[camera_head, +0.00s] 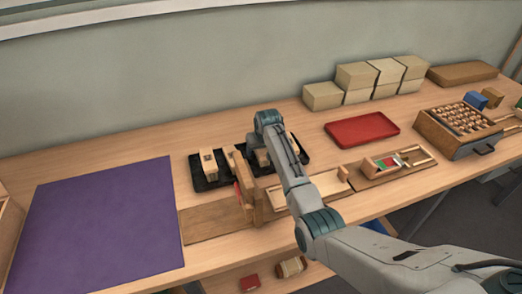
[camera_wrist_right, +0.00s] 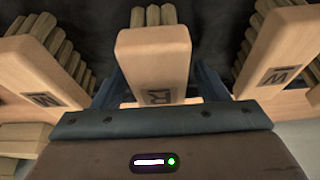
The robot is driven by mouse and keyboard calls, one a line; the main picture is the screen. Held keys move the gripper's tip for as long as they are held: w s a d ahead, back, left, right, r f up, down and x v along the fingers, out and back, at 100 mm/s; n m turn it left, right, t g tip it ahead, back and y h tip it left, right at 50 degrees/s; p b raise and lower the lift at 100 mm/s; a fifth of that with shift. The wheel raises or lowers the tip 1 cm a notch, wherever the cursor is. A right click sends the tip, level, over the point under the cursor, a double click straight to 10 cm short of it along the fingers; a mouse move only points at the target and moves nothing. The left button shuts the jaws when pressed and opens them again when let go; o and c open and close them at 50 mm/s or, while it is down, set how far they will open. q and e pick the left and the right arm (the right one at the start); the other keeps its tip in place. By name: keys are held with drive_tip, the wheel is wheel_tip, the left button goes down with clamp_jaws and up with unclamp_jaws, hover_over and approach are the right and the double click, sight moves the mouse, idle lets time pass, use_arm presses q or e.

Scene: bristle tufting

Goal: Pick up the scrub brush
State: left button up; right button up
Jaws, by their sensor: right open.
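Several wooden brush blocks with tufts stand on a black tray (camera_head: 201,184) in the head view, partly hidden by my right arm. One block (camera_head: 209,161) stands at the tray's left. In the right wrist view, a middle block (camera_wrist_right: 155,50) with a dark mark lies between the fingers of my right gripper (camera_wrist_right: 160,88). The gripper is open around it. Other marked blocks lie at the left (camera_wrist_right: 45,70) and right (camera_wrist_right: 285,55). I cannot tell which block is the scrub brush. My right gripper's fingertips are hidden in the head view. My left gripper is not in view.
An upright wooden board (camera_head: 246,183) stands close in front of the tray. A purple mat (camera_head: 100,225) covers the left of the table. A red tray (camera_head: 361,129), stacked boxes (camera_head: 356,77) and a wooden peg box (camera_head: 450,134) are to the right.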

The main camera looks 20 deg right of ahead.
drive_tip(key=shift+w+f, duration=0.1)
drive_tip(key=shift+f, duration=0.1)
drive_tip(key=c, duration=1.1)
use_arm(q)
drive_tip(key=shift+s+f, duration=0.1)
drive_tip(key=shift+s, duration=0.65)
